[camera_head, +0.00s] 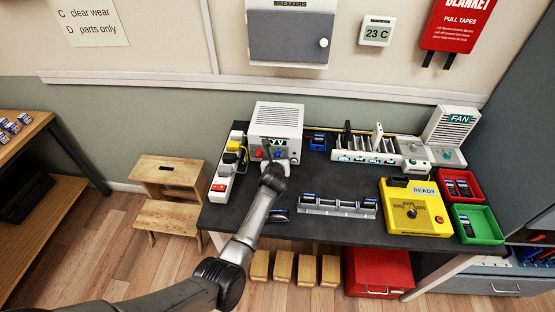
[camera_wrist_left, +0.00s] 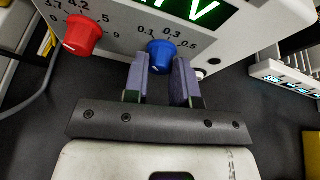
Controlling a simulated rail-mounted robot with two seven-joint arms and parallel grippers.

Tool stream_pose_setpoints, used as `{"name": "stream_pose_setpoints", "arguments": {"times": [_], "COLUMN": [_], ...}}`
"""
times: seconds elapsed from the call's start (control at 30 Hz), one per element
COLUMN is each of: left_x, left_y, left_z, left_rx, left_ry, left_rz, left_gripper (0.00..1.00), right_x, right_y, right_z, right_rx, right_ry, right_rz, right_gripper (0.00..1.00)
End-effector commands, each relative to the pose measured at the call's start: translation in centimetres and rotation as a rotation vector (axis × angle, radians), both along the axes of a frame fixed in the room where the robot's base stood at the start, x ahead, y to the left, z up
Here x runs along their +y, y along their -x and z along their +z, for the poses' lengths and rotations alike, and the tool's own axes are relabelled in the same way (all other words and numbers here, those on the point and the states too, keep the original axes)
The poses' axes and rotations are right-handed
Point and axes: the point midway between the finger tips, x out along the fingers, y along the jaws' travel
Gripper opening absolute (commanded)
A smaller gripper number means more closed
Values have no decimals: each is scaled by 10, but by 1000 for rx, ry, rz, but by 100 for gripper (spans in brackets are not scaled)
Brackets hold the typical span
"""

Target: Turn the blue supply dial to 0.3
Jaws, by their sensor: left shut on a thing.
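The supply unit (camera_head: 275,118) is a pale box at the back left of the dark bench, with a lit green display (camera_wrist_left: 195,10). Its blue dial (camera_wrist_left: 161,54) shows in the left wrist view, below printed marks 0.1, 0.3 and 0.5. Which mark the dial points to is too small to tell. A red dial (camera_wrist_left: 82,36) sits to its left under its own scale. My left gripper (camera_wrist_left: 160,78) is shut on the blue dial, one finger on each side. In the head view my left gripper (camera_head: 274,167) is at the front of the unit. My right gripper is in neither view.
A power strip (camera_head: 226,172) with plugs stands left of the unit. A silver rack (camera_head: 338,208) and a yellow READY box (camera_head: 413,211) lie to the right. Red (camera_head: 474,194) and green (camera_head: 487,235) trays stand at the far right. The bench between unit and rack is mostly clear.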

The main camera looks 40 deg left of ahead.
Motion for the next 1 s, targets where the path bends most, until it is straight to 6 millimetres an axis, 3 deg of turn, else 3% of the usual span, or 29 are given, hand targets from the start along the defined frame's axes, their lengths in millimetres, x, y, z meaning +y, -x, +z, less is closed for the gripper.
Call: {"name": "stream_pose_setpoints", "arguments": {"times": [1.0], "left_x": [-4], "left_y": [-2], "left_z": [-4], "left_rx": [365], "left_ry": [-582], "left_rz": [0], "left_gripper": [1], "right_x": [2], "right_y": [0], "right_z": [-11], "right_rx": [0], "right_ry": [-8], "right_rz": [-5], "right_gripper": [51]}}
